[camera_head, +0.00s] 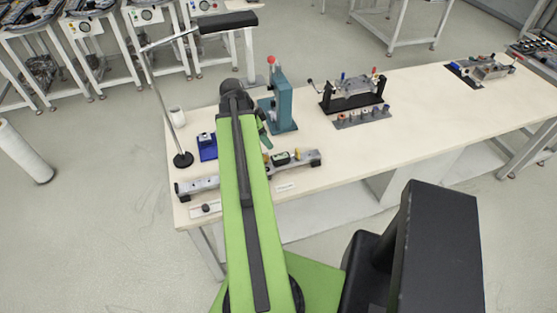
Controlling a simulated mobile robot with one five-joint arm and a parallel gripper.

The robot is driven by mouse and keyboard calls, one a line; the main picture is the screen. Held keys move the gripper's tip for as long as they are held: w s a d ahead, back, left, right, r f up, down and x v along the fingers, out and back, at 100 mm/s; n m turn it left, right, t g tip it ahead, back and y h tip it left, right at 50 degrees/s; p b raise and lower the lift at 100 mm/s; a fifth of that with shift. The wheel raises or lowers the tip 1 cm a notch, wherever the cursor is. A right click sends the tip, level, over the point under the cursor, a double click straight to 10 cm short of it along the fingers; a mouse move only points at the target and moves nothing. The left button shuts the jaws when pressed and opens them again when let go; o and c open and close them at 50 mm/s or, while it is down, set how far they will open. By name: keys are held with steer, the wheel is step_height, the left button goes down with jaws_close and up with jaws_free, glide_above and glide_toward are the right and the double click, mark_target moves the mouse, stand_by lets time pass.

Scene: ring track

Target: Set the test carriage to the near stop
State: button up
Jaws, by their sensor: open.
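A grey rail (200,184) lies along the table's near left edge, with a dark block at each end. A small dark carriage with a greenish top (281,158) sits on its right half, and a small pale part stands beside it. My green arm crosses in front of the rail and hides its middle. The end of my arm, with my gripper (267,146), shows small just behind the rail, left of the carriage and apart from it. My gripper is open; its fingertips are hard to make out. Which end block is the near stop is not clear.
A teal press (281,105) with a red knob stands behind the rail. A blue holder (207,147), a white cup (177,117) and a lamp base (183,160) are on the left. A black fixture (353,95) stands farther right. The table's right front is clear.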

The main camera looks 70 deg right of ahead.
mark_target(279, 157)
steer(key=b+x, duration=0.4)
steer(key=x, duration=0.1)
steer(key=b+x, duration=0.5)
steer(key=x, duration=0.1)
steer(key=shift+w+f, duration=0.15)
steer(key=shift+f, duration=0.2)
steer(key=shift+s+d+f+b, duration=0.25)
steer(key=shift+s+f+b, duration=0.05)
steer(key=shift+f+b, duration=0.35)
steer(key=shift+r, duration=0.1)
steer(key=shift+c, duration=0.2)
jaws_close()
